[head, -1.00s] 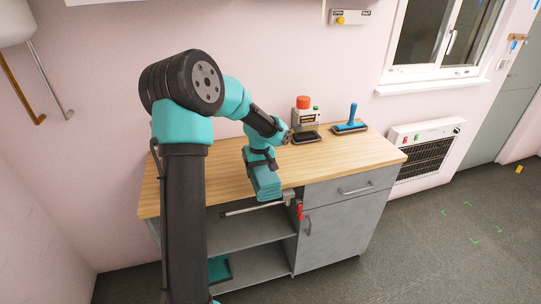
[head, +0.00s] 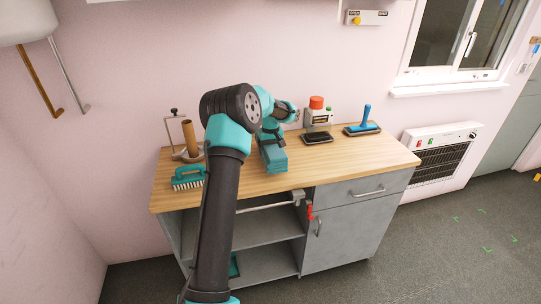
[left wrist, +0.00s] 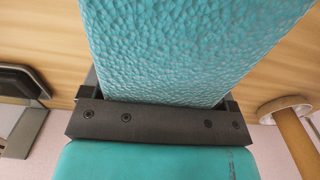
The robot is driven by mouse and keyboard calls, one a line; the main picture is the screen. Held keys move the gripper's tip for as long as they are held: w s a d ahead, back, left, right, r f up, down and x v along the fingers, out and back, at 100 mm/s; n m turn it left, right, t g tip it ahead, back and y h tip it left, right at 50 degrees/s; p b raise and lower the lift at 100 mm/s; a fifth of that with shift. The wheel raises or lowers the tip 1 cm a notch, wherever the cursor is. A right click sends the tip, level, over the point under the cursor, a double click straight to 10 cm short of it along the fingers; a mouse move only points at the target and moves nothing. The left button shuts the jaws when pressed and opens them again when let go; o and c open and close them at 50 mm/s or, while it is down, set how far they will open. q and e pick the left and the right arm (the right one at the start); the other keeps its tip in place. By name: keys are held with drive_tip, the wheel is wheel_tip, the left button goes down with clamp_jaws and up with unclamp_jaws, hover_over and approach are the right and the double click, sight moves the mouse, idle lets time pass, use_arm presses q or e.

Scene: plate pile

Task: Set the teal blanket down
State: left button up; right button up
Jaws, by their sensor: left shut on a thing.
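The teal blanket (head: 273,158) is a folded, narrow block over the wooden worktop, left of the middle. My left gripper (head: 268,132) is shut on its upper end, and the blanket hangs down from it. In the left wrist view the blanket (left wrist: 185,45) fills the space beyond the dark gripper and shows a pebbled surface. I cannot tell whether its lower end touches the worktop (head: 340,158). My right gripper is not in view.
A teal brush (head: 188,177) and a wooden post on a stand (head: 190,138) are at the left end. A red-capped dispenser (head: 317,112) and a blue-handled tool (head: 366,119) stand at the back right. The front right of the worktop is clear. A red-handled clamp (head: 309,210) sits at the front edge.

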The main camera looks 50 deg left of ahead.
use_arm(q)
drive_tip(key=shift+w+a, duration=0.35)
drive_tip(key=shift+a, duration=0.05)
drive_tip(key=shift+f, duration=1.7)
drive_tip(key=shift+f, duration=0.2)
drive_tip(key=o, duration=1.2)
drive_tip(key=shift+c, duration=0.2)
drive_tip(key=shift+r, duration=0.1)
wheel_tip(320, 180, up, 12)
drive_tip(key=shift+r, duration=0.1)
